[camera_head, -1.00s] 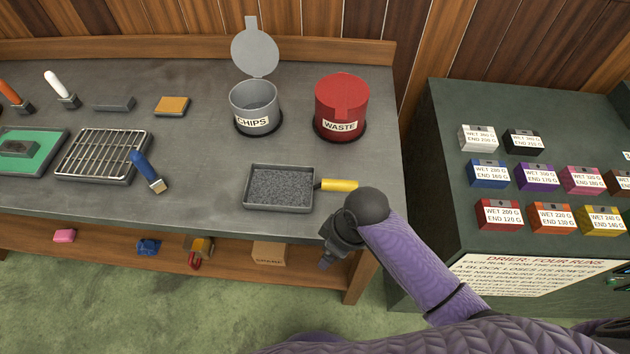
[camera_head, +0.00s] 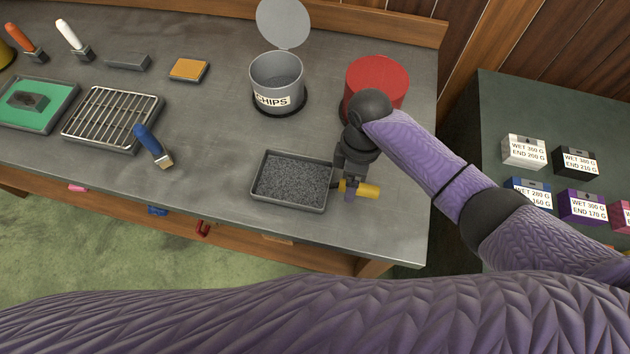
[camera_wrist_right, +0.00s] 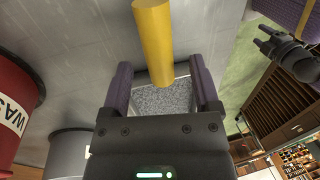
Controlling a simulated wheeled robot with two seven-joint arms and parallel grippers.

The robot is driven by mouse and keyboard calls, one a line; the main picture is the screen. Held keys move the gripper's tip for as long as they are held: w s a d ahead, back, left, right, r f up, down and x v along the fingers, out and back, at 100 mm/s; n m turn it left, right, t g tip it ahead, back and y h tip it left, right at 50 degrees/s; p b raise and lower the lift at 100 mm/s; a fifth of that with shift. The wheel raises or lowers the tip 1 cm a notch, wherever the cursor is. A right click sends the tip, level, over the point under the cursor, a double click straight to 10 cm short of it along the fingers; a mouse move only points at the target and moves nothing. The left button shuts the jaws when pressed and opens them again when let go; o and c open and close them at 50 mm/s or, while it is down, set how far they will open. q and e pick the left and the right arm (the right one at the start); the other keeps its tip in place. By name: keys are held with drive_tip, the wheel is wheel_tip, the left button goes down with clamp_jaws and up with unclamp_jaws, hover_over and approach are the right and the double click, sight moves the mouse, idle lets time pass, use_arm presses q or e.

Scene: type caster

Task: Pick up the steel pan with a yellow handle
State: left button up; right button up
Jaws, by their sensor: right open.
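The steel pan (camera_head: 291,208), a shallow rectangular tray filled with grey grains, sits on the workbench. Its yellow handle (camera_head: 366,190) points right. My right gripper (camera_head: 350,190) is open at the handle and covers part of it in the head view. In the right wrist view, the yellow handle (camera_wrist_right: 154,40) lies between the two spread fingers of the right gripper (camera_wrist_right: 162,92), with no clear contact. Part of the grey-filled pan (camera_wrist_right: 172,98) shows beyond. A dark gripper (camera_wrist_right: 288,55), seemingly my left one, shows at the right wrist view's right edge; its jaws are unclear.
Behind the pan stand the open CHIPS bin (camera_head: 277,84) and the red WASTE bin (camera_head: 378,76), partly hidden by my right arm. A blue-handled brush (camera_head: 150,145) and a wire rack (camera_head: 112,117) lie left. The bench (camera_head: 210,210) is clear between brush and pan.

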drive_tip(key=f, duration=0.2)
drive_tip(key=shift+s+a+f, duration=0.1)
drive_tip(key=shift+s+f, duration=0.15)
drive_tip(key=shift+f, duration=0.05)
drive_tip(key=shift+r, duration=0.1)
clamp_jaws()
